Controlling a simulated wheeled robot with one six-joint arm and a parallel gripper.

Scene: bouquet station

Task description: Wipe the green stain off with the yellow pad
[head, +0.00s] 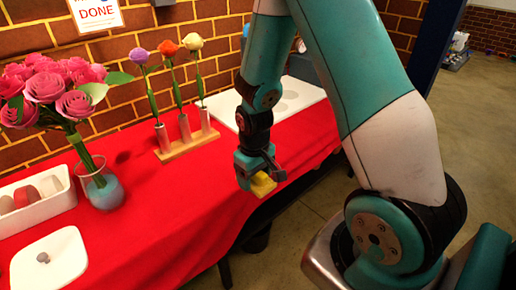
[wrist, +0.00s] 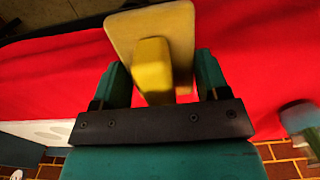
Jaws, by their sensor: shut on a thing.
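The yellow pad (head: 263,185) is in my gripper (head: 258,172), near the front edge of the red-covered table (head: 150,220). In the wrist view the pad (wrist: 170,25) is a flat pale slab with a yellow block handle (wrist: 153,68). My gripper (wrist: 155,85) has its two teal fingers on either side of the handle, shut on it. The pad looks to be over or close to the cloth; I cannot tell whether it touches. No green stain is visible in either view; the arm and gripper may hide it.
A wooden stand (head: 187,146) holds three flowers. A white tray (head: 290,98) lies behind my arm. Red cloth between vase and gripper is clear.

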